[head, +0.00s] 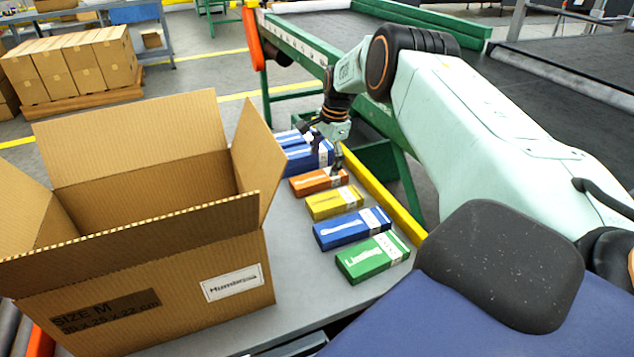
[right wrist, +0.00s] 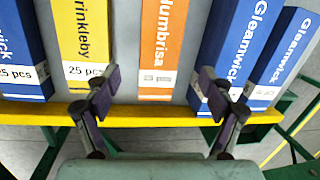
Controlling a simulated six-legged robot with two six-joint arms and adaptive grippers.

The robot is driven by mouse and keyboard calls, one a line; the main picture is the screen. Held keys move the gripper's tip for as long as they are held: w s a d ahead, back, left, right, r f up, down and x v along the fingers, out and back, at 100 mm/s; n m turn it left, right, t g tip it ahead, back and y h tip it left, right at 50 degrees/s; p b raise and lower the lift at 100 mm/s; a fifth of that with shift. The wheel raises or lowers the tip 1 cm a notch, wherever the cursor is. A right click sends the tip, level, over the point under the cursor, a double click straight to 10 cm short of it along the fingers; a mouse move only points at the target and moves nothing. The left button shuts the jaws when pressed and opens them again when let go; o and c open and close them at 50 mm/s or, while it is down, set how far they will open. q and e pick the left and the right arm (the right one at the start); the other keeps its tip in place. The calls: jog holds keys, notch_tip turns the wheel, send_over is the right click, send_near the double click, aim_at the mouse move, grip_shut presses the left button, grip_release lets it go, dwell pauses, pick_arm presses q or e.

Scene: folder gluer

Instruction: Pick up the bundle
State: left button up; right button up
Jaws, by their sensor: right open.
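Several flat bundles lie in a row on the grey table beside the open carton. The orange bundle (head: 318,182) is mid-row; in the right wrist view it reads "lumbrisa" (right wrist: 163,45). A yellow bundle (head: 334,203), "rinkleby" (right wrist: 82,40), lies on one side, and a blue "Gleanwick" bundle (head: 306,158) on the other, also in the wrist view (right wrist: 235,50). My right gripper (head: 327,160) is open and empty at the orange bundle's far end. In the wrist view its fingertips (right wrist: 160,82) straddle the orange bundle; contact cannot be told. My left gripper is out of view.
The open cardboard carton (head: 140,270) stands left of the row. A blue bundle (head: 352,229) and a green bundle (head: 373,257) lie nearer me. A yellow rail (head: 380,195) edges the table beside green framework. Stacked boxes (head: 75,65) stand on a pallet farther back.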

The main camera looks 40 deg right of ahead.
aim_at(320, 177)
jog(key=shift+w+a+f, duration=0.2)
jog(key=shift+f, duration=0.25)
notch_tip(320, 177, down, 4)
jog(key=shift+a+f+b, duration=0.1)
jog(key=shift+b, duration=1.15)
jog(key=shift+w+a+f, duration=0.15)
jog(key=shift+w+f, duration=0.1)
jog(key=shift+s+r, duration=0.15)
jog(key=c, duration=1.2)
jog(key=shift+c, duration=0.7)
